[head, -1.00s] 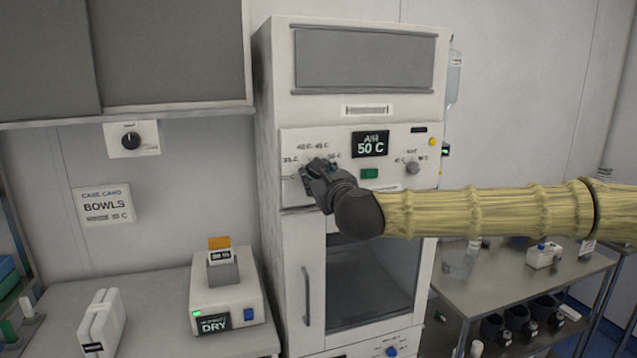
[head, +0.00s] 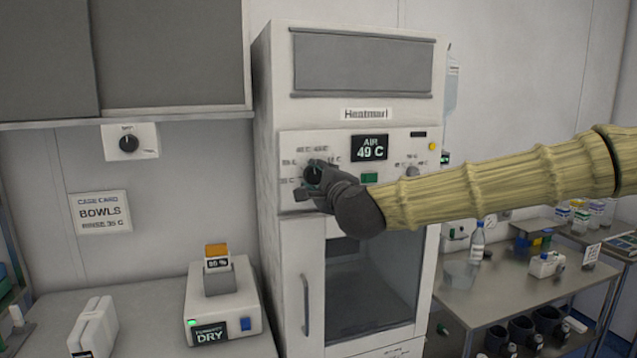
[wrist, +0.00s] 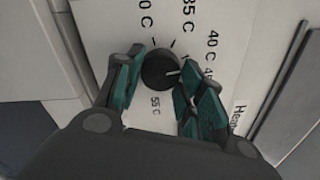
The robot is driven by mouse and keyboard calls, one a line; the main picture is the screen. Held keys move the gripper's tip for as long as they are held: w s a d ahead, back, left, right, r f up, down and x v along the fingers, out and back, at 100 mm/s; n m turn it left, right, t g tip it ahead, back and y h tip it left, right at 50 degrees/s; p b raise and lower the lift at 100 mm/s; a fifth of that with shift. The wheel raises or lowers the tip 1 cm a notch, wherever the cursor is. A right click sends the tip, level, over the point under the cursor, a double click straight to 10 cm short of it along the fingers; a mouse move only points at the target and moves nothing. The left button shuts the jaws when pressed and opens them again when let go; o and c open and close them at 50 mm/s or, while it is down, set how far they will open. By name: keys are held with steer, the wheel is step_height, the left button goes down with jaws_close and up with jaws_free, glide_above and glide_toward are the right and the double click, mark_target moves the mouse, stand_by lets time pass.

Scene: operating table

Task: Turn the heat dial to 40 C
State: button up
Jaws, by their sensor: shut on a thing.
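The heat dial (wrist: 160,68) is a dark round knob on the white cabinet's control panel (head: 292,141), with temperature labels around it. In the wrist view, its white pointer line points right, toward the right finger, below the 40 C label (wrist: 212,45). The label beside the pointer is partly hidden, so the exact setting cannot be read. My gripper (wrist: 160,80) is shut on the dial, with a green-padded finger on each side. In the head view my gripper (head: 313,182) covers part of the dial. The display (head: 370,148) reads AIR 49 C.
A green button (head: 370,178) and a smaller right-hand dial (head: 413,171) share the panel. The cabinet's door handle (head: 305,300) is below my gripper. A wall card (head: 101,212) reads BOWLS, RINSE 35 C. A steel table (head: 480,292) stands at right.

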steer(key=shift+n, duration=0.9)
steer(key=o, duration=1)
steer(key=v, duration=1.2)
